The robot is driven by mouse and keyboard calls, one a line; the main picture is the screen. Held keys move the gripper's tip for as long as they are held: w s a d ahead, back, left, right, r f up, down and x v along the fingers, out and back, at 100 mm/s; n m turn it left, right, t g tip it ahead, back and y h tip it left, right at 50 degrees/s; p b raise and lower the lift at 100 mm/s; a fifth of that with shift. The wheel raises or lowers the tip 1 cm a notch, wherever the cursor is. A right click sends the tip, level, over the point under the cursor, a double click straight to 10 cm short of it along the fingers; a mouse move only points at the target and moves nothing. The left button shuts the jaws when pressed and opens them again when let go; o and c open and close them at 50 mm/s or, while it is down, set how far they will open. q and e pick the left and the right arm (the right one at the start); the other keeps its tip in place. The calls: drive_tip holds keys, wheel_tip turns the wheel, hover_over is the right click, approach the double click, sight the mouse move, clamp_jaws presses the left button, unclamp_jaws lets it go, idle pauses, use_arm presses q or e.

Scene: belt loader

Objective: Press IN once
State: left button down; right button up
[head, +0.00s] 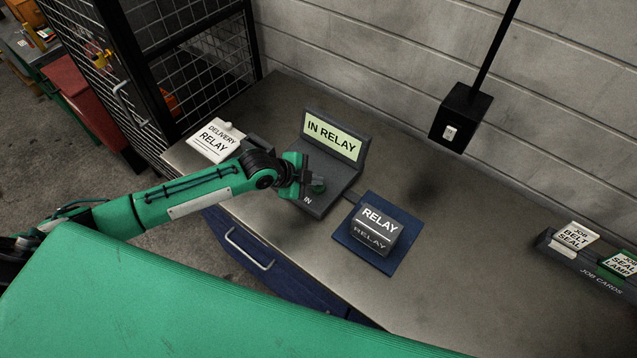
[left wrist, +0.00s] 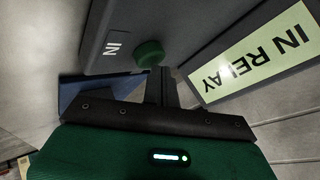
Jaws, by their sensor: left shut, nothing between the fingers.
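The scanner-like console (head: 345,177) stands on the bench with a lit display (head: 332,136) reading "IN RELAY". A round green button (head: 318,186) sits on its sloping base beside the label "IN". My left gripper (head: 310,183) is shut and empty, with its fingertips close to the button. In the left wrist view the green button (left wrist: 149,54) shows just beyond the fingers (left wrist: 162,80); I cannot tell whether they touch. The display (left wrist: 255,55) appears upside down there. My right gripper is not in view.
A grey box labelled "RELAY" (head: 374,229) sits on a blue mat (head: 401,257) right of the console. A job cards rack (head: 577,262) is at the right. A black post box (head: 461,117) is by the wall.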

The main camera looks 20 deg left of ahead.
sight(314, 187)
use_arm(q)
drive_tip(key=shift+r, duration=0.5)
wheel_tip(314, 187, up, 5)
drive_tip(key=p, duration=0.4)
drive_tip(key=shift+p, duration=0.35)
idle(0.4)
